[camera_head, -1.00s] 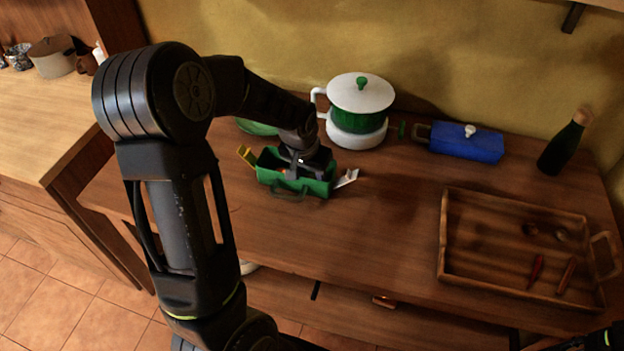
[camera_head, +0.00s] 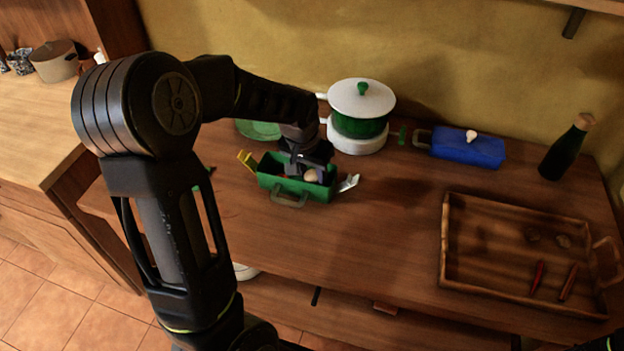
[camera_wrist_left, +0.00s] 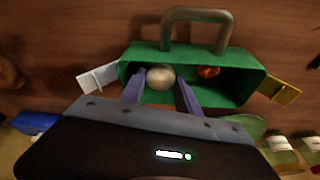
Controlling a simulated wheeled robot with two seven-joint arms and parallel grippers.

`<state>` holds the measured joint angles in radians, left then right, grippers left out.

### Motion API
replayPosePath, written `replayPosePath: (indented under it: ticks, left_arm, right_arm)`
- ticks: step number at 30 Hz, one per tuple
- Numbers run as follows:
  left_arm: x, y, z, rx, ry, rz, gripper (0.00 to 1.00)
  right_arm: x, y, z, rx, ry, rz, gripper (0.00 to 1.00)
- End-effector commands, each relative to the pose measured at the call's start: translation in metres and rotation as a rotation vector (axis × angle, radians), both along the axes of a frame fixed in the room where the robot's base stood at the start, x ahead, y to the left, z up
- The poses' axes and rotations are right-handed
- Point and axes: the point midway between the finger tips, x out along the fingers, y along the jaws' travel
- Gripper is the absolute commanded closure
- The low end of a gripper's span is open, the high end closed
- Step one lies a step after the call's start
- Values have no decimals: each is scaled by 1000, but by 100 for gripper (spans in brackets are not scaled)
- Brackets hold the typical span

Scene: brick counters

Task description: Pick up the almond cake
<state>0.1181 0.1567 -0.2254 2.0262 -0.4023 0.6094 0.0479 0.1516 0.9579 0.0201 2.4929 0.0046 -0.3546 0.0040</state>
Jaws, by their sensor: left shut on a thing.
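The almond cake, a round pale beige piece, shows in the head view (camera_head: 311,175) and in the left wrist view (camera_wrist_left: 160,77). My left gripper (camera_head: 306,174) is shut on it, with one finger on each side in the wrist view (camera_wrist_left: 160,90). They are at the mouth of a green open box (camera_head: 290,190) with a grey handle; I cannot tell how high the cake is above its floor. A reddish round item (camera_wrist_left: 208,71) lies in the box, apart from my fingers.
Behind the box are a green plate (camera_head: 258,130) and a white-and-green pot (camera_head: 361,115). A blue dish (camera_head: 468,146) and a dark bottle (camera_head: 565,150) stand at the back right. A wooden tray (camera_head: 520,296) lies at the right. The counter middle is clear.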

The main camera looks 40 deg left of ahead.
Motion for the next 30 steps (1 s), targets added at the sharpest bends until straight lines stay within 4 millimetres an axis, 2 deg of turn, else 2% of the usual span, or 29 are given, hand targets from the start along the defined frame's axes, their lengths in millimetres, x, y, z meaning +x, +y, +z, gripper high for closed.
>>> replayPosePath:
  ticks: [6,12,30]
  left_arm:
    - [1,0,44,0,-5,1,100]
    - [0,0,67,0,-1,0,100]
    - [0,0,69,0,0,0,100]
  right_arm:
    - [1,0,-6,2,-3,0,0]
    - [1,1,-8,3,-3,1,0]
    - [1,0,-7,2,-4,1,0]
